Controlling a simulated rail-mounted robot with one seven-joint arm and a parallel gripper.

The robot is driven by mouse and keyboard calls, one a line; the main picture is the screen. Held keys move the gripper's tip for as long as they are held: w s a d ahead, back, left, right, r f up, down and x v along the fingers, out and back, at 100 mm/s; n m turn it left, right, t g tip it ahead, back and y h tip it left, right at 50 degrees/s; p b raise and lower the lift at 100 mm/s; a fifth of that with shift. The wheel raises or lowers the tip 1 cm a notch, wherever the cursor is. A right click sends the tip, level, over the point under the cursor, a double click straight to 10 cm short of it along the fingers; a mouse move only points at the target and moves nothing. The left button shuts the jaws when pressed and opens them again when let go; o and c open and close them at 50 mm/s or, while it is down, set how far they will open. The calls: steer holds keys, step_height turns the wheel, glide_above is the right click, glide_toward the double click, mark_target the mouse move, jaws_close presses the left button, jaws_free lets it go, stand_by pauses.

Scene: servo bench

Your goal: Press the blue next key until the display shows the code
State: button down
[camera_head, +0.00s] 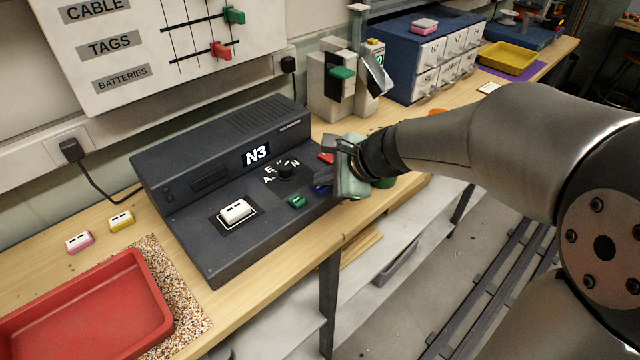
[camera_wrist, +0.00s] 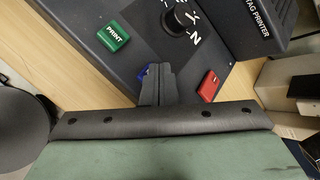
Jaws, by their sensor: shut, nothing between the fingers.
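The dark tag printer (camera_head: 190,185) stands on the bench, and its lit display (camera_head: 256,154) reads N3. The blue key (camera_head: 320,188) is on its sloped front, mostly hidden by my gripper. In the wrist view a sliver of the blue key (camera_wrist: 144,72) shows beside my fingertips (camera_wrist: 155,72). My gripper (camera_head: 338,185) is shut and empty, its tips at or just over the blue key; I cannot tell whether they touch it. The green PRINT key (camera_head: 298,201) lies to the left, and a red key (camera_head: 326,157) lies behind.
A black knob (camera_head: 286,172) with letters around it sits behind the green key. A white block (camera_head: 236,211) rests in a framed recess. A red tray (camera_head: 85,305) lies front left. A grey device with a green part (camera_head: 342,73) stands behind my gripper.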

mark_target(325, 188)
steer(key=shift+r+p, duration=0.75)
steer(key=shift+r, duration=0.15)
step_height(325, 188, up, 5)
steer(key=p, duration=0.4)
stand_by(0.7)
steer(key=s+d+f+n+g+h, duration=0.2)
steer(key=s+d+f+n+h, duration=0.1)
steer(key=s+d+n, duration=0.3)
steer(key=s+d+f+n+g+h, duration=0.3)
steer(key=s+n, duration=0.7)
steer(key=s, duration=0.5)
steer(key=d+f+h, duration=0.1)
steer(key=d, duration=0.1)
steer(key=shift+d+n, duration=0.35)
steer(key=shift+n, duration=0.05)
